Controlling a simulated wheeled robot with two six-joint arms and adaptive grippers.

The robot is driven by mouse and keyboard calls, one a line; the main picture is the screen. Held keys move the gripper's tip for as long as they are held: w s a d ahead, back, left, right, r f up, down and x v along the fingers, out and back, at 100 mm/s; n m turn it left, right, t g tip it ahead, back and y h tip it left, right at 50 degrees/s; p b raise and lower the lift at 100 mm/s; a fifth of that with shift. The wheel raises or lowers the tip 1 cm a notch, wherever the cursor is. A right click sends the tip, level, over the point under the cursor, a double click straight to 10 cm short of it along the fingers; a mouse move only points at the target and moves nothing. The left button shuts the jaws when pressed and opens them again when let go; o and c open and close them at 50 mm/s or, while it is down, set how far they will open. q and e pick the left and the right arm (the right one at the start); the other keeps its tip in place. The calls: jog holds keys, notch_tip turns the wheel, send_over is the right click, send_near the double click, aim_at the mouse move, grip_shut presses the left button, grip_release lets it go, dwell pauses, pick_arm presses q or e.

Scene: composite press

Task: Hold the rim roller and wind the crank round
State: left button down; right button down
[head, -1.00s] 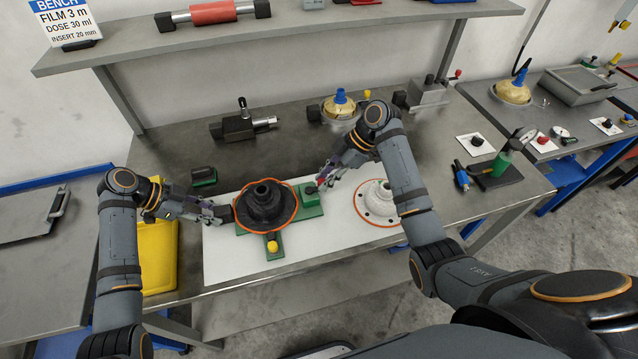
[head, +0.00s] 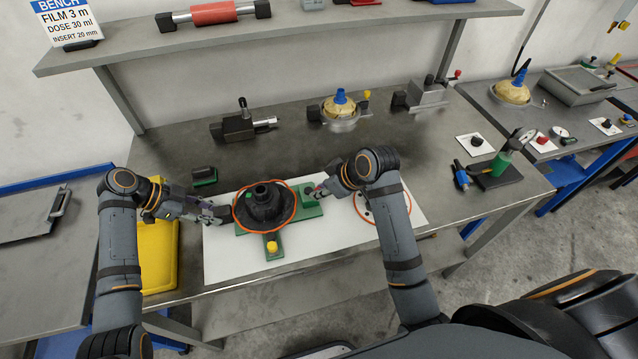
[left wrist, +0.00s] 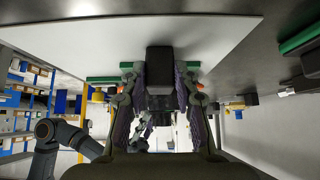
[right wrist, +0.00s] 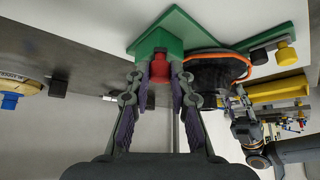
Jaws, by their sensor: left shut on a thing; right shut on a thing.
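A black stepped cone with an orange rim (head: 292,222) sits on a green base (head: 311,211) on the white sheet. A green block (head: 308,196) stands at the base's right end. My left gripper (head: 222,211) is at the cone's left edge, shut on a black block, likely the rim roller; the block (left wrist: 160,62) shows between the fingers in the left wrist view. My right gripper (head: 316,191) is shut on a red knob (right wrist: 160,70) at the green block, likely the crank handle. The crank's arm is hidden. Whether the roller touches the rim I cannot tell.
A yellow knob (head: 272,247) stands on the base's front arm. A pale flange with an orange ring (head: 408,222) lies right, partly hidden by my right forearm. A yellow tray (head: 157,262) is at left. Small devices (head: 240,126) line the bench's back.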

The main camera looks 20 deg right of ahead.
jog(key=c, duration=1.1)
grip_release()
jog(key=shift+f, duration=0.1)
jog(key=v, duration=1.2)
